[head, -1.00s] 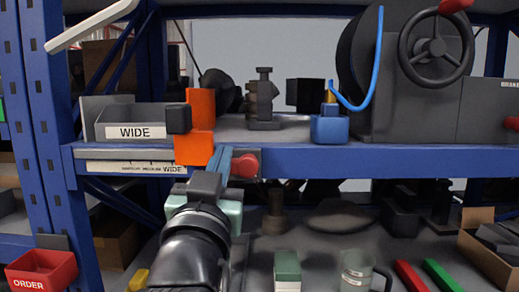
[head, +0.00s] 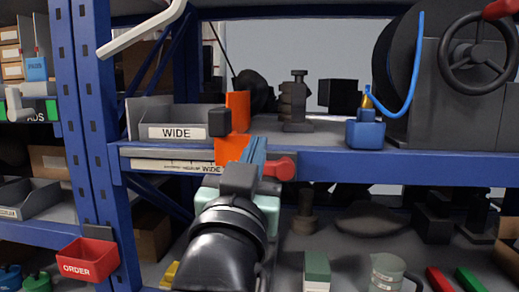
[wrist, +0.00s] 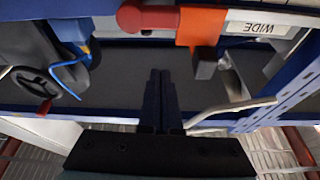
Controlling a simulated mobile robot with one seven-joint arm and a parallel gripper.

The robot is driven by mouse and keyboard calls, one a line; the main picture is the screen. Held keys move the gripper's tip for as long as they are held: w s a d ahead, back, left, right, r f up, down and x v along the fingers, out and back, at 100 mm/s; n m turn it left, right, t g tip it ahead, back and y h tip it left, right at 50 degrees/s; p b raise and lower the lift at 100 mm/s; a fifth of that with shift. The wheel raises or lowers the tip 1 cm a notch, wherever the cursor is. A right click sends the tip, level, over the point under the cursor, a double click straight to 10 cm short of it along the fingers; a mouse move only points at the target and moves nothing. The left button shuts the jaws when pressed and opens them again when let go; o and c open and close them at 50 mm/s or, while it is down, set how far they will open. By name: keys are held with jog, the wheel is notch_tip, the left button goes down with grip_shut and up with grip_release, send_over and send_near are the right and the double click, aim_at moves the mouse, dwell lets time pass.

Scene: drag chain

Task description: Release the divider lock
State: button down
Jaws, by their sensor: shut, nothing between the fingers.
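The orange divider (head: 237,108) stands upright at the shelf front beside the tray labelled WIDE, with a dark grey block (head: 220,122) on its left side. A red knob (head: 281,169) sits on the shelf's front edge just right of the divider's lower part; which part is the lock is not certain. The divider (wrist: 200,27) and knob (wrist: 135,17) also show upside down at the top of the wrist view. My gripper (head: 258,148) is shut and empty, its blue fingers in front of the shelf edge between divider and knob. In the wrist view its fingertips (wrist: 160,75) appear apart from both.
The WIDE tray (head: 172,133) is left of the divider. A dark metal fitting (head: 296,105), blue block (head: 365,133) and large handwheel machine (head: 455,100) stand to the right. A pale bar (head: 140,30) juts out upper left. A red ORDER bin (head: 88,261) hangs lower left.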

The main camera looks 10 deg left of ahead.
jog(key=b+v, duration=0.1)
jog(key=v, duration=0.4)
jog(key=shift+s+d+f+b, duration=0.15)
jog(key=shift+s+f+b, duration=0.1)
jog(key=shift+s+b, duration=0.1)
jog(key=shift+w, duration=0.1)
jog(key=s+d+r+n+t, duration=0.1)
jog(key=s+d+r+t, duration=0.4)
jog(key=s+r, duration=0.4)
jog(key=shift+s+d+r+t+y, duration=0.3)
jog(key=shift+d+y, duration=0.1)
jog(key=shift+d, duration=0.2)
jog(key=shift+w, duration=0.1)
